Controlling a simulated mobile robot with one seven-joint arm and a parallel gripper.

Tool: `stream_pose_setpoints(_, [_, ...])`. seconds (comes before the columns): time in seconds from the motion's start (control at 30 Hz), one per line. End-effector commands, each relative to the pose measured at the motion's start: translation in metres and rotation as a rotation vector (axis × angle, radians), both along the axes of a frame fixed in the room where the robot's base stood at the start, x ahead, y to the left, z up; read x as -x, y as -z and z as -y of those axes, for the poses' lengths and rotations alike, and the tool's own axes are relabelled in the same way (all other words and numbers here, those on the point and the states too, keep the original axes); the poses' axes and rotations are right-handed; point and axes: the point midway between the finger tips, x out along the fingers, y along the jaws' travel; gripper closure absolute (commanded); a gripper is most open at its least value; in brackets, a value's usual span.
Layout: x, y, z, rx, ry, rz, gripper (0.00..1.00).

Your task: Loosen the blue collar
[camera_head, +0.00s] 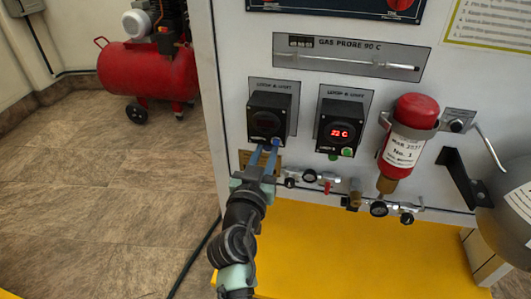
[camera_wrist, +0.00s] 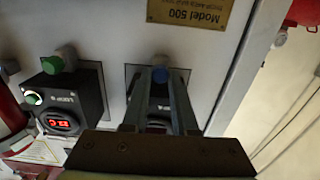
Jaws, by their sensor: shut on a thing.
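In the wrist view my gripper (camera_wrist: 160,82) hides most of the box behind the fingers. The box's display looks dark.
A second controller box (camera_head: 341,125) with a red display and a green collar (camera_head: 347,152) stands close at right. Small gauges and valves (camera_head: 325,180) lie just below. A red cylinder (camera_head: 408,135) is farther right. A yellow base (camera_head: 350,255) spreads below; floor at left is open.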

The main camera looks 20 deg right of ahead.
Motion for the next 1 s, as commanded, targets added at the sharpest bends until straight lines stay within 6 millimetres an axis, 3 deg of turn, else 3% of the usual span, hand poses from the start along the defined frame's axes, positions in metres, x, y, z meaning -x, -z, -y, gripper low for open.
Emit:
stream_pose_setpoints(0.17, [0.0003,0.0001,0.0001,0.029,0.000,-0.021,1.00])
stream_pose_setpoints(0.53, [0.0001,-0.0002,-0.0007,0.304,-0.001,-0.206,1.00])
stream_pose_setpoints(0.9, [0.0001,0.0008,-0.0008,0.329,-0.001,-0.224,1.00])
stream_pose_setpoints(0.93, [0.0002,0.0008,-0.0008,0.329,-0.001,-0.224,0.68])
stream_pose_setpoints(1.0, [0.0001,0.0008,-0.0008,0.328,-0.001,-0.223,0.56])
